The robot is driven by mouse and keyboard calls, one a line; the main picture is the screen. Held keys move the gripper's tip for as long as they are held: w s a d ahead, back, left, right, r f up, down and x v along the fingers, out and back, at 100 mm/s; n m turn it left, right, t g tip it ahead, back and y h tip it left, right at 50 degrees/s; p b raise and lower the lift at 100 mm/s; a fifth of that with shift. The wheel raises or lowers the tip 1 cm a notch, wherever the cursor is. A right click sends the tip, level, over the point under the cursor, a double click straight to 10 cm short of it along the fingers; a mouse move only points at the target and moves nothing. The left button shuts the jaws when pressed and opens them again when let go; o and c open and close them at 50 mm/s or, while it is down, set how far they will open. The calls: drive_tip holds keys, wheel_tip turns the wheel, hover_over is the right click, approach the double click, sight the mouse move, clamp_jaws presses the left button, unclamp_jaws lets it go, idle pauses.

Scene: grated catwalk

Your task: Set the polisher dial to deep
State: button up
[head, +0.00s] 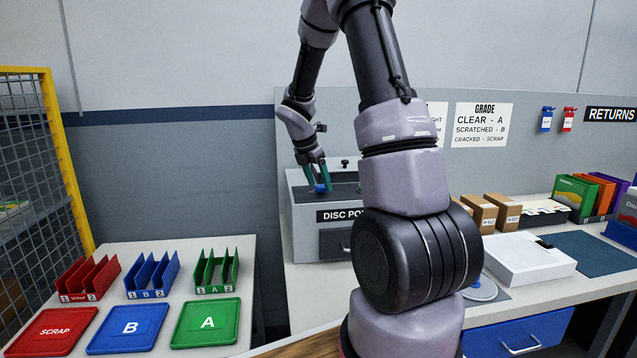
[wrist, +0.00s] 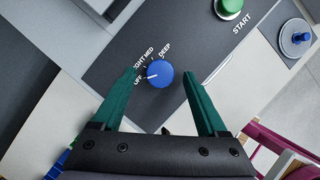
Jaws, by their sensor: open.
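The polisher (head: 335,212) is a grey box labelled "DISC PO…", partly hidden behind my arm in the head view. Its blue round dial (wrist: 159,74) is on the dark top panel, and it also shows in the head view (head: 320,188). The labels OFF, LIGHT, MED and DEEP (wrist: 165,50) curve around its left and upper side. The white pointer mark faces left, towards OFF. My gripper (wrist: 161,76) is open, with teal fingers on either side of the dial and visible gaps on both sides. It also shows above the polisher in the head view (head: 317,180).
A green START button (wrist: 229,8) sits on the same panel. A blue-knobbed disc (wrist: 298,38) lies to the right. Red, blue and green trays (head: 205,323) stand on the left table. A white box (head: 528,262) and cartons are on the right bench.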

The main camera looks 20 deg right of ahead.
drive_tip(key=shift+f, duration=0.1)
clamp_jaws()
